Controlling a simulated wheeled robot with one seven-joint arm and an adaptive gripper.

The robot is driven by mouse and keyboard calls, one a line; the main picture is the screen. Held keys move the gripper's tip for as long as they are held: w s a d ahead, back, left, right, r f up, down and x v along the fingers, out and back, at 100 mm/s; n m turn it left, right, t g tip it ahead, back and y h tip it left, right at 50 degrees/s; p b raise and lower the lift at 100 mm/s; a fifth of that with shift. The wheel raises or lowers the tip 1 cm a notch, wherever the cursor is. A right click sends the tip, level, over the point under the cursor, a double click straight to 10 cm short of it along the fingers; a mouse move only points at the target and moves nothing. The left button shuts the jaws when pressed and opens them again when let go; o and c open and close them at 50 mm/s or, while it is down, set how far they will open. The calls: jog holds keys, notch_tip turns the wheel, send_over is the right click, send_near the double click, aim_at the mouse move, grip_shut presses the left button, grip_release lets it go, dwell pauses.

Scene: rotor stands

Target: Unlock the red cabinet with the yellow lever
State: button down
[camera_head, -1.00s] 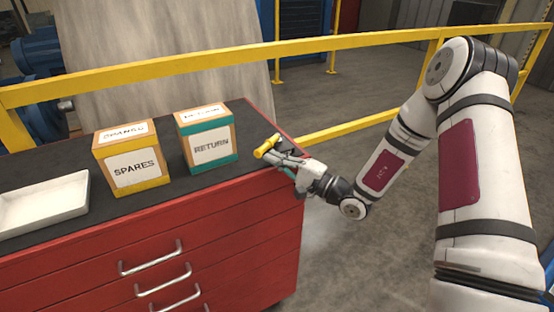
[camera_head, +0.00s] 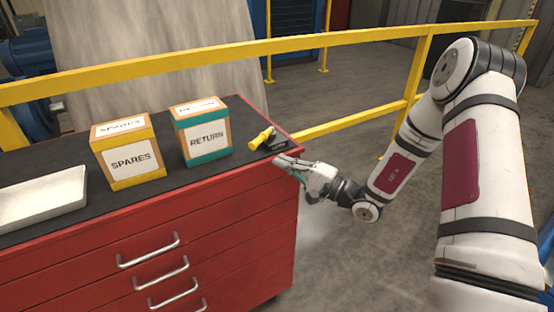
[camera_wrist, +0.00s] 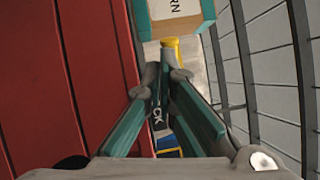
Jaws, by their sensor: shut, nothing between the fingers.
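The red cabinet (camera_head: 215,226) stands at the left and middle of the head view, with a dark top. The yellow lever (camera_head: 261,138) sits on a dark mount at the cabinet top's right corner. It also shows in the wrist view (camera_wrist: 172,45), just past the fingertips. My gripper (camera_head: 277,162) is shut and empty in front of the cabinet's right corner, a little nearer than the lever and apart from it. In the wrist view my gripper (camera_wrist: 163,80) has its fingertips together, partly covering a label with letters ending in "CK".
The SPARES box (camera_head: 130,160) and RETURN box (camera_head: 207,140) stand on the cabinet top, the RETURN box left of the lever. A white tray (camera_head: 40,195) lies at the far left. A yellow rail (camera_head: 350,43) runs behind.

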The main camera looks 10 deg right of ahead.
jog(key=s, duration=0.8)
jog(key=shift+d+f, duration=0.2)
jog(key=shift+f, duration=0.25)
jog(key=s+a+r+n+g+h, duration=0.2)
jog(key=s+a+r+n+g, duration=0.25)
jog(key=s+g, duration=0.4)
jog(key=s+a+r+n+g+h, duration=0.1)
jog(key=s+a+r+n+g, duration=0.35)
jog(key=s+n+g, duration=0.35)
jog(key=s+d+r+m+t+h, duration=0.2)
jog(key=s+d+r+t+h, duration=0.5)
jog(key=d+r+h, duration=0.3)
jog(key=d+t+h, duration=0.1)
jog(key=d, duration=0.1)
jog(key=shift+d, duration=0.35)
jog(key=shift+t, duration=0.25)
